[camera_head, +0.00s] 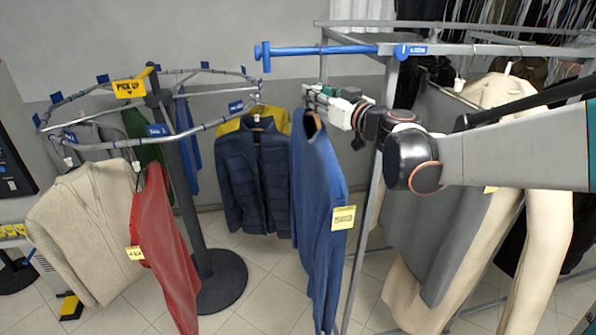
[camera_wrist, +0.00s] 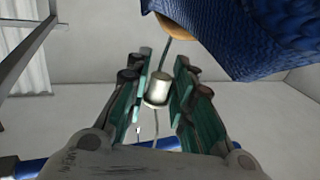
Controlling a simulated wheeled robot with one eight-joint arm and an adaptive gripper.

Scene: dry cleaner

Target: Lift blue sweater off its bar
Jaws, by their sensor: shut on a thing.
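The blue sweater (camera_head: 320,215) hangs on a hanger below my gripper (camera_head: 318,93), with a yellow tag (camera_head: 343,217) on its sleeve. In the wrist view, my gripper (camera_wrist: 158,88) is shut on the white collar (camera_wrist: 158,86) of the hanger's neck, between its teal finger pads. The sweater's knit (camera_wrist: 250,35) and a tan part of the hanger (camera_wrist: 187,25) show beyond the fingers. The blue bar (camera_head: 325,50) runs above my gripper and also shows low in the wrist view (camera_wrist: 35,168). The hook's top is hidden, so I cannot tell whether it touches the bar.
A round rack (camera_head: 55,133) with a "PICK UP" sign (camera_head: 129,88) stands at left, holding a beige cardigan (camera_head: 85,225), a red garment (camera_head: 165,250) and a dark blue jacket (camera_head: 253,175). A metal rack with grey and cream clothes (camera_head: 540,250) stands at right. Some floor (camera_head: 265,265) is clear.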

